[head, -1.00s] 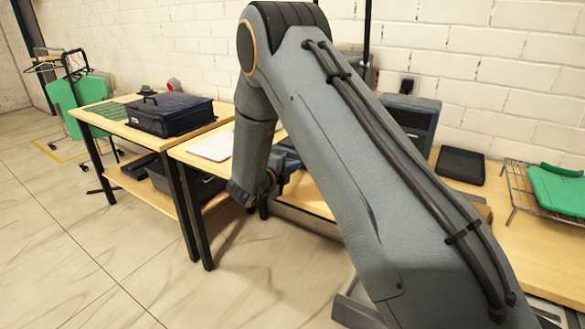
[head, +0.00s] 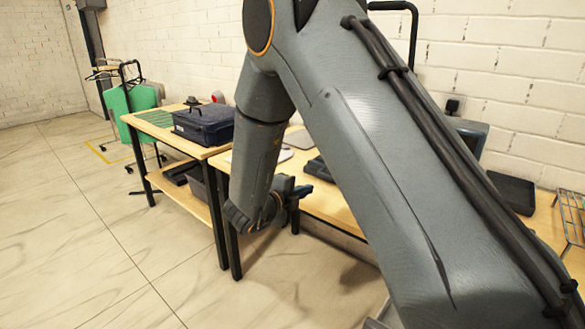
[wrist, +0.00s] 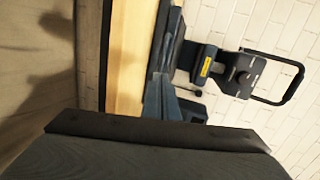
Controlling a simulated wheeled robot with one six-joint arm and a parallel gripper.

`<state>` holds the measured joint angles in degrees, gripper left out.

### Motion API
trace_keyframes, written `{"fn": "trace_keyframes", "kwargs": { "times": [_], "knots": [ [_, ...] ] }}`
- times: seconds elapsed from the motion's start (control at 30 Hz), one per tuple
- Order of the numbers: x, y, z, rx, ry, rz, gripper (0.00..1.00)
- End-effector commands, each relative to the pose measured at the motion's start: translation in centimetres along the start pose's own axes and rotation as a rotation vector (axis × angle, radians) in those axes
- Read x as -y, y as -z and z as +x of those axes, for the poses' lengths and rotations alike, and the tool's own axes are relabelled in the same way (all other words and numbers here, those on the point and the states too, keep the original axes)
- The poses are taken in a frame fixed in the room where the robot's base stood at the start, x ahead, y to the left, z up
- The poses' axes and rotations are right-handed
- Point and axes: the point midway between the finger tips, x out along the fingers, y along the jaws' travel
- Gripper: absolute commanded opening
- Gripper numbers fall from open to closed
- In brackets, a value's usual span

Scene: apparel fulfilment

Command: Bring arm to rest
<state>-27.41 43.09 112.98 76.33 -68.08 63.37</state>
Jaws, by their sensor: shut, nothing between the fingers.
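My grey arm crosses the head view, with its upper link large on the right and its forearm hanging down. My gripper (head: 297,190) shows at the wrist end, small and dark, pointing right in front of the wooden workbench's edge. Its fingers are shut with nothing visible held. The arm partly hides the workbench (head: 325,205) and what lies on it. In the wrist view, a dark grey surface fills the bottom, with the bench edge (wrist: 126,55) beyond it.
A dark blue bag (head: 204,124) sits on the left table, with a grey bin (head: 200,184) on its shelf. Green garments hang on a rack (head: 130,100). A black tray (head: 512,190) lies at right. A black-handled device (wrist: 235,72) is near the wall. Floor at left is clear.

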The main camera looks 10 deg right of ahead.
Motion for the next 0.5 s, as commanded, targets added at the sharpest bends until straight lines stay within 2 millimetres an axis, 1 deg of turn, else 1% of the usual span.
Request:
{"fn": "trace_keyframes", "kwargs": {
  "times": [0.03, 0.13, 0.2, 0.27, 0.37, 0.47, 0.5],
  "knots": [
    [0.6, -0.1, 0.4, 0.044, -0.031, -0.038, 0.0],
    [0.9, -0.8, 0.7, 0.193, -0.116, -0.182, 0.0],
    [0.9, -0.9, 0.2, 0.317, -0.175, -0.315, 0.0],
    [0.7, -0.7, -0.6, 0.424, -0.22, -0.436, 0.0],
    [-0.2, 0.8, -2.7, 0.6, -0.285, -0.65, 0.0],
    [-1.5, 3.6, -5.5, 0.772, -0.341, -0.876, 0.0],
    [-2.1, 5.1, -6.7, 0.839, -0.362, -0.968, 0.0]
  ]
}}
